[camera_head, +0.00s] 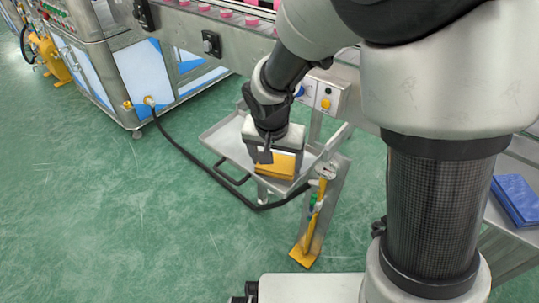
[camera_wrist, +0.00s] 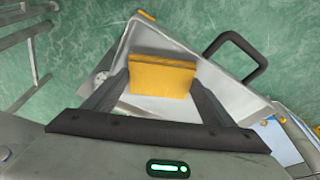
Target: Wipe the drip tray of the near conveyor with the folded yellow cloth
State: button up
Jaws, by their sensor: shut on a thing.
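The folded yellow cloth (camera_head: 276,166) is held between the fingers of my gripper (camera_head: 275,157), over the drip tray (camera_head: 222,133). The wrist view shows the cloth (camera_wrist: 162,76) upright between the two dark fingers of my gripper (camera_wrist: 160,85), with the pale tray (camera_wrist: 238,97) behind and around it. The tray is a shallow metal pan with a raised rim, under the near conveyor (camera_head: 240,45). I cannot tell whether the cloth's lower edge touches the tray floor. My gripper and arm hide part of the tray.
A black handle (camera_head: 233,173) and a black hose (camera_head: 185,152) are at the tray's front left. A yellow foot pedal on a stand (camera_head: 305,252) is just in front. A blue folded cloth (camera_head: 516,199) lies on a surface at right. Pink caps ride the conveyor. Green floor at left is clear.

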jog(key=shift+s+d, duration=0.15)
jog(key=shift+d, duration=0.1)
jog(key=shift+r, duration=0.15)
jog(key=shift+r+p, duration=2.15)
jog(key=shift+r, duration=0.75)
jog(key=shift+r+p, duration=1)
jog(key=shift+r, duration=0.5)
